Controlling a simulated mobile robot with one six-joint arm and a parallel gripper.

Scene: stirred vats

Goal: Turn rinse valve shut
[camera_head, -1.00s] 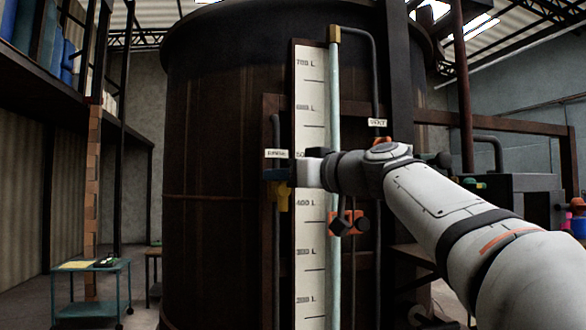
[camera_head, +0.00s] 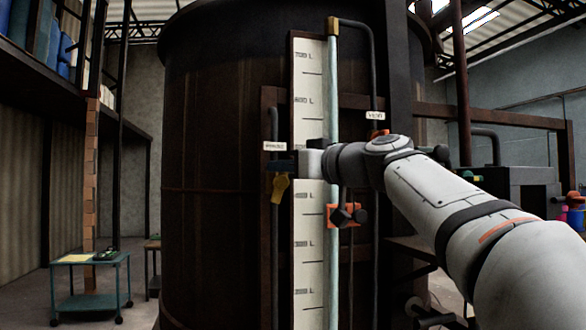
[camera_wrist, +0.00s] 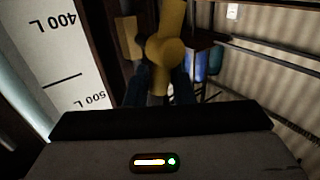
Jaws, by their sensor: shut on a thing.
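The yellow valve handle (camera_head: 281,188) sits on the thin dark pipe (camera_head: 274,230) left of the level scale, below a small white label (camera_head: 275,146) too blurred to read surely. My gripper (camera_head: 278,165) reaches across the scale from the right, its dark blue fingers at the top of the handle. In the wrist view the yellow handle (camera_wrist: 165,48) stands between the two dark blue fingers (camera_wrist: 160,85), which are shut on it. The fingers and wrist hide part of the valve body and pipe. The handle hangs down, slightly tilted.
The white level scale (camera_head: 308,225) and pale sight tube (camera_head: 333,100) run in front of the big dark vat (camera_head: 215,120), behind my wrist. An orange fitting with black knobs (camera_head: 345,214) is just below my wrist. A teal cart (camera_head: 90,299) stands far left.

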